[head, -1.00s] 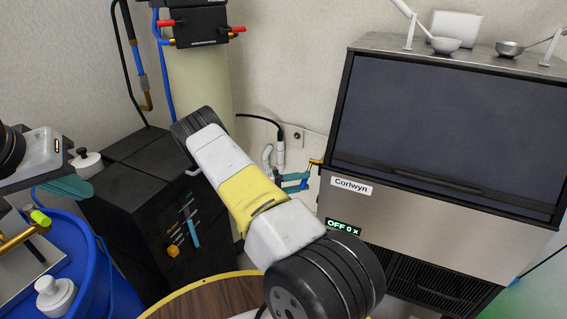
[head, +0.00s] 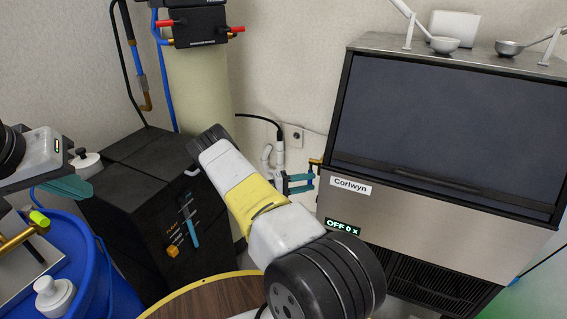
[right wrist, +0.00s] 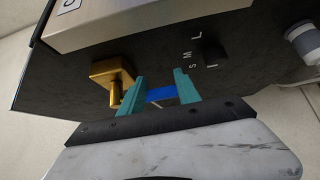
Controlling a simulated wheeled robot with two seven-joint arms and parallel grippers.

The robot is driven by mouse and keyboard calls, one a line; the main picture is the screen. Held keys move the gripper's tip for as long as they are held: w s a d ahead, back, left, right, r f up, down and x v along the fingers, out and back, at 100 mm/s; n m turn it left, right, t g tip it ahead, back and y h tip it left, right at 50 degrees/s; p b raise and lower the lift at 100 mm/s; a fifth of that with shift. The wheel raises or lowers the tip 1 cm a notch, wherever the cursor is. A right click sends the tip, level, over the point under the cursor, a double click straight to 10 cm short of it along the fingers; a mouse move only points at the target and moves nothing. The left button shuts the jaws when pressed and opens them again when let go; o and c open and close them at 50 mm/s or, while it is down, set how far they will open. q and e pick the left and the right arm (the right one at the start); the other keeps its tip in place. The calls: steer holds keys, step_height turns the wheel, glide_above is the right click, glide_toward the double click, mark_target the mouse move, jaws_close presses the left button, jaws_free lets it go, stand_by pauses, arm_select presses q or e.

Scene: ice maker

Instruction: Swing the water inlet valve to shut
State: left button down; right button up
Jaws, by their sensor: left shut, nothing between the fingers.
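The water inlet valve is a brass fitting (right wrist: 112,78) on the dark side of the ice maker. In the head view its brass end (head: 316,162) shows at the machine's left edge. A blue bar (right wrist: 160,94), seemingly its handle, shows between the teal fingers of my right gripper (right wrist: 162,92); contact cannot be told. In the head view this gripper (head: 301,184) has its fingers apart, just below the brass end. My left gripper (head: 70,188) is shut and empty at the far left, above the blue barrel.
The ice maker (head: 420,220) shows "OFF" on its display. A grey pipe (head: 279,155) and wall socket (head: 293,136) are behind my right gripper. A blue barrel (head: 115,290), black cabinet (head: 140,190) and cream tank (head: 200,95) stand left. A round wooden table (head: 215,296) is below.

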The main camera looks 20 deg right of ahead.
steer(key=w+a, duration=0.2)
steer(key=a, duration=0.5)
steer(key=shift+a, duration=0.2)
steer(key=shift+r, duration=0.1)
stand_by(0.3)
steer(key=s+a+r+y, duration=0.3)
steer(key=s+r+y, duration=0.15)
steer(key=r, duration=0.35)
steer(key=s+a+r+m+t+y, duration=0.1)
steer(key=s+a+r+y, duration=0.2)
steer(key=r+y, duration=0.3)
steer(key=s+a+r+y, duration=0.2)
steer(key=s+r+y, duration=0.1)
steer(key=r, duration=0.6)
steer(key=s+a+r+n+t+y, duration=0.1)
steer(key=s+a+r+t+y, duration=0.2)
steer(key=s+a+r, duration=0.3)
steer(key=s+a+r+n+t+y, duration=0.2)
steer(key=s+a+r+t, duration=0.3)
steer(key=s+r, duration=0.3)
steer(key=s+a+y, duration=0.1)
steer(key=s, duration=0.2)
steer(key=shift+s+a+n, duration=0.3)
steer(key=shift+s+a, duration=0.05)
steer(key=shift+a, duration=0.05)
steer(key=shift+y, duration=0.25)
